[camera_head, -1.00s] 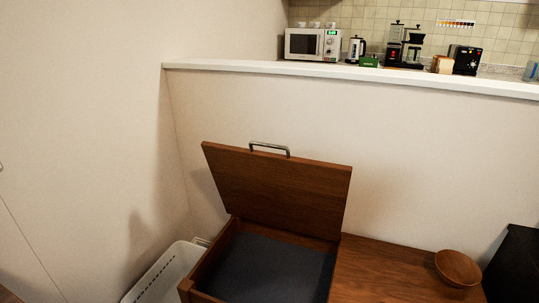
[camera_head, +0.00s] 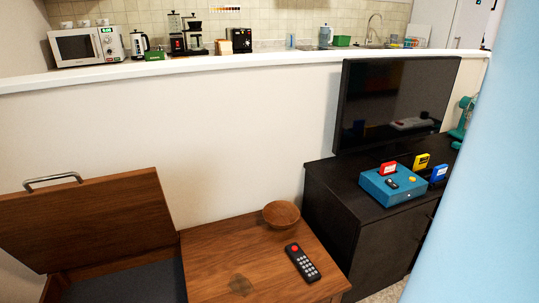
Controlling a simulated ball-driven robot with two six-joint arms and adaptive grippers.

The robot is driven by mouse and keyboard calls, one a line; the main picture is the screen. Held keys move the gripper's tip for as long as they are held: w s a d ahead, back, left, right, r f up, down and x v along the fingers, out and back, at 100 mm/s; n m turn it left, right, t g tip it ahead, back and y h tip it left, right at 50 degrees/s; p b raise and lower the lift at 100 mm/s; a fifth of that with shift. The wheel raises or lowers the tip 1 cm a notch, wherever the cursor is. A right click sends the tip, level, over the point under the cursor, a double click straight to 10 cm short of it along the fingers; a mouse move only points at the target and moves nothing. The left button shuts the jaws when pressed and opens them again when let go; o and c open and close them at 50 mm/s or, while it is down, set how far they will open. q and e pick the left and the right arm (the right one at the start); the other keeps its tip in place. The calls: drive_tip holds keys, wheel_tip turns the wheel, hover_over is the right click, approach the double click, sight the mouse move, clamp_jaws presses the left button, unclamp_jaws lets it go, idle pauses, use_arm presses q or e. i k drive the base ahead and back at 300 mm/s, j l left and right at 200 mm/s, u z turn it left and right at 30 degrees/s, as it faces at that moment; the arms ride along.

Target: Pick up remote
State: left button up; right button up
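A black remote (camera_head: 302,262) with a red button and light keys lies flat on the brown wooden tabletop (camera_head: 215,258), near its right edge. It lies just in front of a round wooden bowl (camera_head: 281,214). Neither of my grippers shows in the view, so nothing is seen near the remote.
At the left, a wooden compartment has its handled lid (camera_head: 88,222) raised. A dark cabinet (camera_head: 330,203) stands right of the table, with a television (camera_head: 395,100) and a blue box (camera_head: 392,186) on it. A light-blue surface (camera_head: 480,170) blocks the right side.

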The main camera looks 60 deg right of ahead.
sight(309, 272)
drive_tip(key=z, duration=2.1)
